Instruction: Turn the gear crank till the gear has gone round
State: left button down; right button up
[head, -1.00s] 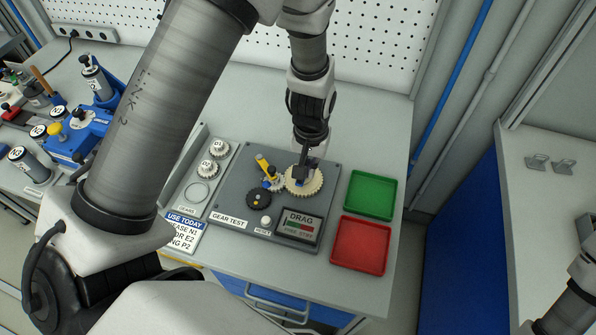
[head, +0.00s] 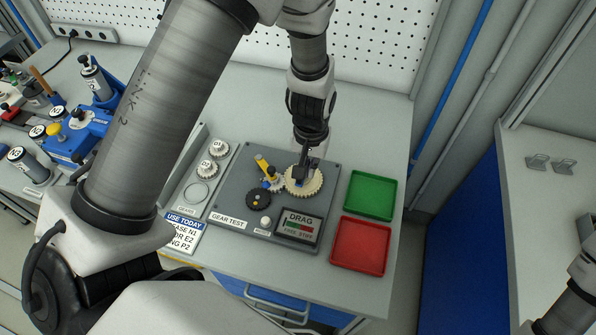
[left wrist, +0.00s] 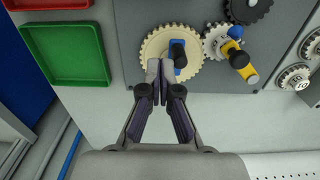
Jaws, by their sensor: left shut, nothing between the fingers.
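A large cream gear (head: 313,189) is mounted on the grey gear test board (head: 228,207). It also shows in the left wrist view (left wrist: 152,47). A blue crank piece (left wrist: 179,54) stands on this gear. My left gripper (head: 302,178) is over the gear, shut and empty. In the left wrist view its fingertips (left wrist: 158,66) are right beside the blue piece; whether they touch it I cannot tell. A small pale gear (left wrist: 215,41) meshes with the cream one and carries a blue and yellow lever (left wrist: 238,58). A black gear (head: 258,199) sits beside it. My right gripper is out of view.
A green tray (head: 371,195) and a red tray (head: 361,245) lie right of the board. A drag display (head: 299,225) and a white button (head: 265,222) are at its front. Spare gears (head: 207,168) stand on a strip to its left. A pegboard rises behind.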

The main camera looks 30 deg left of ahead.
aim_at(308, 188)
pick_arm(q)
jog(key=shift+f+b, duration=1)
jog(key=shift+f, duration=0.7)
